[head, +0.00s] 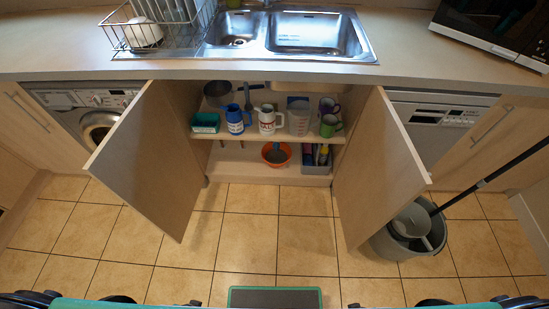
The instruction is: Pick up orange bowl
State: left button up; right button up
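The orange bowl (277,164) stands upright on the floor of the open cupboard under the sink. It is near the middle, below the shelf with the mugs. Something greyish shows inside the bowl, too small to name. Neither my left nor my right gripper is in view. Only dark and teal parts of my own body show along the bottom edge.
Two cupboard doors (152,158) (378,172) stand open toward me on either side. A dark caddy (316,161) with bottles stands right of the bowl. Several mugs line the shelf (262,133) above. A grey bucket (392,246) stands at right. The tiled floor between the doors is clear.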

aim_at(276, 160)
jog(key=i+j+z, duration=0.45)
jog(key=i+j, duration=0.6)
jog(key=z, duration=1.45)
